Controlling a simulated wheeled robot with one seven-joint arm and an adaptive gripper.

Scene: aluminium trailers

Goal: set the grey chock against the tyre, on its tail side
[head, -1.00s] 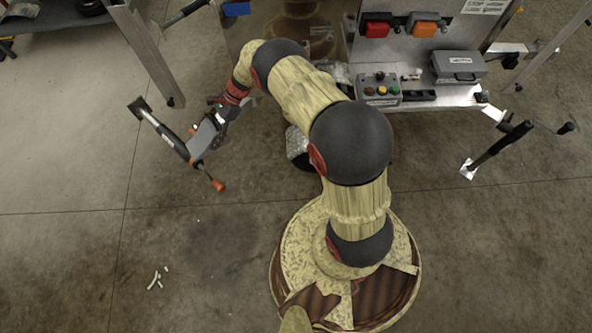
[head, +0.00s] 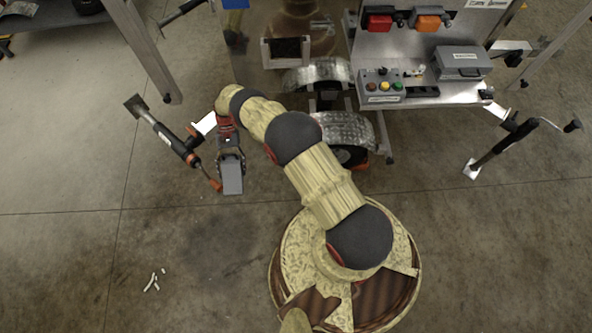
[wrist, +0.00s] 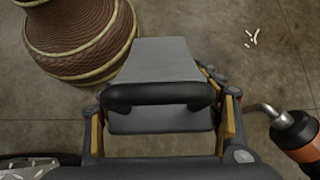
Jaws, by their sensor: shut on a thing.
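The grey chock (head: 232,180) hangs in the air in my gripper (head: 231,157), to the left of the trailer wheels. In the wrist view the grey chock (wrist: 160,60) shows a sloped grey face and a black handle bar across it, and my gripper (wrist: 160,118) is shut on it with a finger on each side. The tyre (head: 348,155) is mostly hidden under a silver tread-plate mudguard (head: 345,130), right of my gripper and apart from the chock. A bit of orange (head: 363,162) shows beside the tyre. Its shape is unclear.
A second mudguard (head: 318,73) lies behind. A control box (head: 381,87) sits on the trailer's right deck. The floor at lower left is clear except white scraps (head: 154,281).

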